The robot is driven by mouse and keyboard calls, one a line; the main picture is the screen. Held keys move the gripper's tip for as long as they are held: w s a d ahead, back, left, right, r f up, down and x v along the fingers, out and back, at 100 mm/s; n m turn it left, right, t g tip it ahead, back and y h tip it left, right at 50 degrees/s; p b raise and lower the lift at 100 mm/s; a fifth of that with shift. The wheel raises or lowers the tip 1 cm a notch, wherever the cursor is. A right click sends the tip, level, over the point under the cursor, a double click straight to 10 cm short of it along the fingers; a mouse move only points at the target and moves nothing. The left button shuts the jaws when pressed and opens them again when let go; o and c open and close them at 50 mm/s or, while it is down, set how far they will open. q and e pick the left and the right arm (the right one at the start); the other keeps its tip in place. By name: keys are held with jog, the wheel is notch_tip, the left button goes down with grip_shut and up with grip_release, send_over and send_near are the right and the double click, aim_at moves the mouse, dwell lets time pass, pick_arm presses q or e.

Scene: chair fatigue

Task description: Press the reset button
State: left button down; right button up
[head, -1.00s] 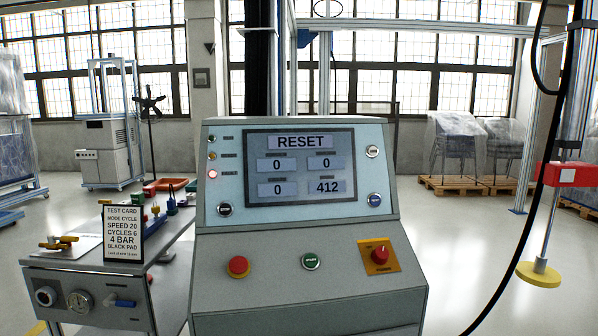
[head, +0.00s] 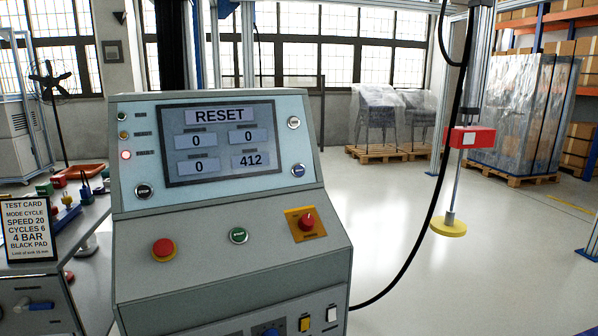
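The control console (head: 228,279) stands in front of me. Its screen (head: 219,171) reads RESET at the top, with values 0, 0, 0 and 412. A blue button (head: 298,170) sits right of the screen, with a white one (head: 293,122) above it; their labels are too small to read. A black button (head: 143,191) is at lower left of the screen. On the sloped panel are a red mushroom button (head: 163,249), a green button (head: 238,235) and a red knob on a yellow plate (head: 305,222). Neither of my grippers is in view.
A test card (head: 28,228) stands on a bench at the left. A red block on a rod with a yellow pad (head: 449,225) hangs further right. Open floor lies behind and right of the console.

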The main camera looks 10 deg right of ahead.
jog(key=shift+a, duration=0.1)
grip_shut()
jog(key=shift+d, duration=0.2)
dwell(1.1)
